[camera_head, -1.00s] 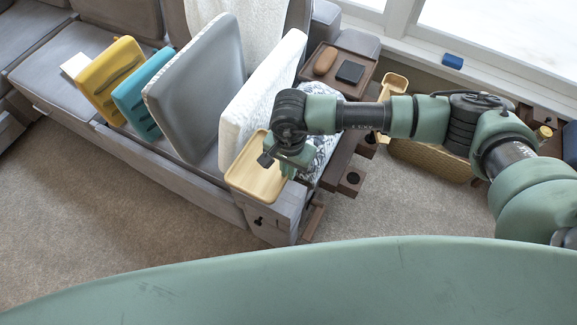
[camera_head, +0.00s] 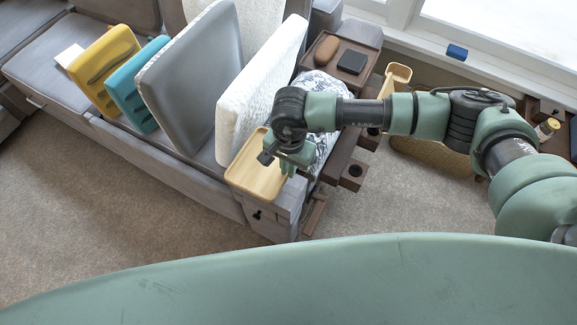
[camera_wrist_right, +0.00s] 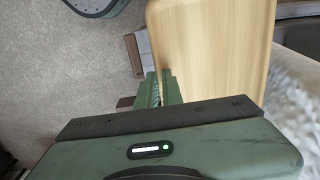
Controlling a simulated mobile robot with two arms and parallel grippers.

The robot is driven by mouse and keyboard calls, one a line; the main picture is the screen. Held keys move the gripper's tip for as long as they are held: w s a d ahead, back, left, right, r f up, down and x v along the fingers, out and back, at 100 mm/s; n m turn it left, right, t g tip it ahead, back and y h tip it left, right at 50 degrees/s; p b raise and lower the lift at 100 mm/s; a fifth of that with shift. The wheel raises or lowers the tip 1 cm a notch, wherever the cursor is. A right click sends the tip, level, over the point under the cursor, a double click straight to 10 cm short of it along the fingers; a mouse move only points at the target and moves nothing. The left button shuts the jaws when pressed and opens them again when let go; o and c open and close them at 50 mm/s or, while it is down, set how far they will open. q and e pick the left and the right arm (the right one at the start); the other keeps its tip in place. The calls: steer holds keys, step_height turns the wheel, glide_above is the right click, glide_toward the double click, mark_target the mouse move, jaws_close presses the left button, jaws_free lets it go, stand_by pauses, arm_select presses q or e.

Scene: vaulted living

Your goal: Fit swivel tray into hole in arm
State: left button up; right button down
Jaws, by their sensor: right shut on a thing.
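The swivel tray is a pale wooden rectangular tray with a raised rim (camera_head: 250,172), over the near end of the grey couch. In the right wrist view the tray (camera_wrist_right: 212,45) fills the upper middle and right. My right gripper (camera_head: 291,166) is shut on the tray's right edge; its fingers (camera_wrist_right: 162,90) show against that edge in the wrist view. The couch arm (camera_head: 288,206) is under and beside the tray, largely covered. The hole in it cannot be made out; the tray and gripper cover that part. My left gripper is not in view.
White (camera_head: 262,85), grey (camera_head: 190,80), teal (camera_head: 138,85) and yellow (camera_head: 103,70) cushions stand on the couch. Dark wooden blocks with round recesses (camera_head: 354,172) jut out at right. A brown tray (camera_head: 367,37) lies behind. Carpet is clear in front.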

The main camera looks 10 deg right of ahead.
stand_by(0.3)
steer(key=c, duration=1.5)
jaws_free()
steer(key=shift+f, duration=0.1)
steer(key=shift+r+b, duration=0.65)
steer(key=shift+r, duration=3.3)
